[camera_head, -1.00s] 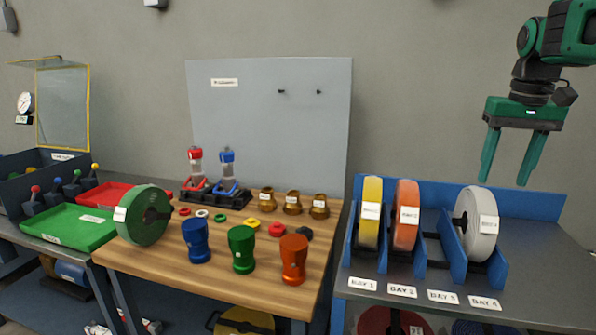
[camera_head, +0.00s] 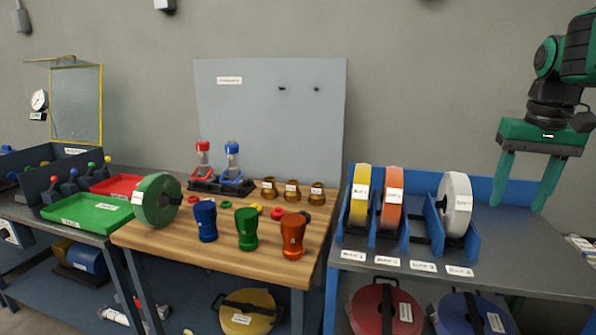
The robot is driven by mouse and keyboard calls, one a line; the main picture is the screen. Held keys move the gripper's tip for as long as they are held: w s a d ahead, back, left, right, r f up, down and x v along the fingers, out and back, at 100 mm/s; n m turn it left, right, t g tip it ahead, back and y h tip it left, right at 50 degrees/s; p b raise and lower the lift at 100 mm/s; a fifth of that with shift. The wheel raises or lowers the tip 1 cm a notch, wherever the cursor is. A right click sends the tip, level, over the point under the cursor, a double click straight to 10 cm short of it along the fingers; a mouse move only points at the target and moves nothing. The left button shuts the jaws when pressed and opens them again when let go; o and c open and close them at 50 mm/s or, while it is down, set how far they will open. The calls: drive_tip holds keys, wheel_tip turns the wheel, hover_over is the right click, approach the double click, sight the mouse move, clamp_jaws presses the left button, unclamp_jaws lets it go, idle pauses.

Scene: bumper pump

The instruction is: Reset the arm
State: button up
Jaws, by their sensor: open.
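My gripper (camera_head: 525,205) hangs at the right side of the head view with its two green fingers pointing down and spread apart. Nothing is between the fingers. It is over the right part of the grey bench (camera_head: 540,265), to the right of the white reel (camera_head: 455,205). The fingertips appear level with the blue rack's back panel (camera_head: 500,185); I cannot tell how far they are from it.
Yellow (camera_head: 360,197) and orange (camera_head: 391,210) reels stand in the rack. The wooden table (camera_head: 190,255) holds a green reel (camera_head: 157,200), blue, green and orange cups, and small parts. Green (camera_head: 85,213) and red trays are at left.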

drive_tip(key=s+a+f+m+g, duration=0.1)
drive_tip(key=s+a+f+m, duration=0.1)
drive_tip(key=s+f, duration=1.7)
drive_tip(key=s, duration=0.3)
drive_tip(key=shift+s+a+m+y, duration=0.3)
drive_tip(key=shift+s+a, duration=0.05)
drive_tip(key=shift+w+f, duration=0.3)
drive_tip(key=shift+w, duration=0.35)
